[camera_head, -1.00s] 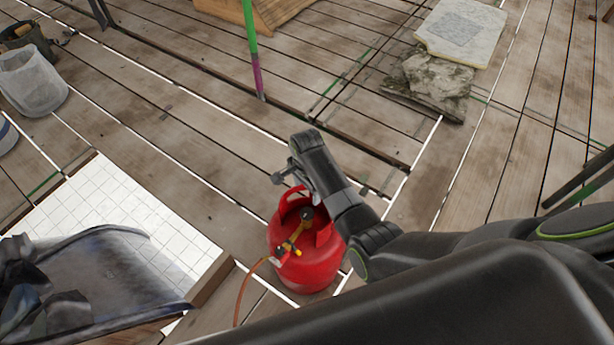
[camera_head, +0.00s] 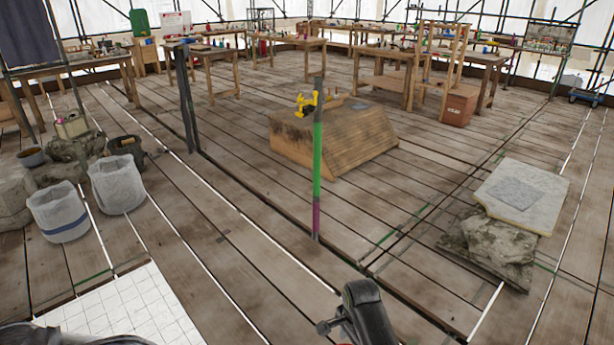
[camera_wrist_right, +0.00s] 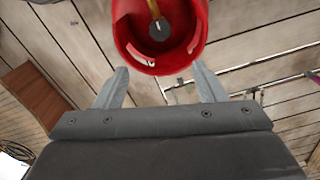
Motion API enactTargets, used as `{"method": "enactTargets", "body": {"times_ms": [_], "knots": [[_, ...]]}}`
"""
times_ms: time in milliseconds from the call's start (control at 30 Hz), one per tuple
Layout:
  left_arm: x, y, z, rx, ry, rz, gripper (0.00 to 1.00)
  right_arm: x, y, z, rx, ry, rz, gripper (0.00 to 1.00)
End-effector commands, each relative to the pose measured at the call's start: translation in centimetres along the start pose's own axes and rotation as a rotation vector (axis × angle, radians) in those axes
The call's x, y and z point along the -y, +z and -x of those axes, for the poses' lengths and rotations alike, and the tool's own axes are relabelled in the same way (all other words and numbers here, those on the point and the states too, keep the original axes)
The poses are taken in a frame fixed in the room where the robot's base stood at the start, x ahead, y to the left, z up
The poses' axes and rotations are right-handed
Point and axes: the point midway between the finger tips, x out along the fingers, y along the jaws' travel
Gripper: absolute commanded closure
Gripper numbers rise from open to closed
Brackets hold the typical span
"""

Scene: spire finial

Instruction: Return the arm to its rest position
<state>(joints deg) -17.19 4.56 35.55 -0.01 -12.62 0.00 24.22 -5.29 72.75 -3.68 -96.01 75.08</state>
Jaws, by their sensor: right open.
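My right gripper (camera_wrist_right: 160,70) is open in the right wrist view, with its two grey fingers apart. The red gas bottle (camera_wrist_right: 128,45) lies just beyond the fingertips, its collar and the valve inside it facing the camera. Nothing is seen held between the fingers. In the head view only a dark end part of my right arm (camera_head: 368,312) shows at the bottom edge, and the fingers cannot be made out. The gas bottle is almost wholly out of that view. My left gripper does not show.
A green and purple pole (camera_head: 317,180) stands ahead, before a wooden block (camera_head: 300,145). Stone slabs (camera_head: 520,195) lie at right. Pale buckets (camera_head: 117,185) and a white grid board (camera_head: 130,310) are at left. Workbenches (camera_head: 290,48) line the back. Open planks lie between.

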Motion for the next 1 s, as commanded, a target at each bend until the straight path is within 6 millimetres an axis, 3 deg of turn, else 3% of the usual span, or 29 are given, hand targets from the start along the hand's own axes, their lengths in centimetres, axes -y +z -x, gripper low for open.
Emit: {"method": "enactTargets", "body": {"times_ms": [167,433,600,700,1000], "knots": [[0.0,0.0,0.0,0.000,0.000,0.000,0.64,-3.6,-1.2,-1.0,-0.013,-0.027,0.086,0.36],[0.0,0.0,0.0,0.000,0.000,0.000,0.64,-14.2,-3.7,-0.9,-0.106,-0.091,0.397,0.36],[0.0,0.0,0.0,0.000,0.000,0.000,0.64,-21.1,-4.2,1.0,-0.190,-0.102,0.620,0.36],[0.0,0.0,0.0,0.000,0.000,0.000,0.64,-24.2,-4.1,2.6,-0.235,-0.099,0.739,0.36],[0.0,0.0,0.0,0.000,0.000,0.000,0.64,-29.9,-3.4,6.5,-0.325,-0.078,0.978,0.36]]}}
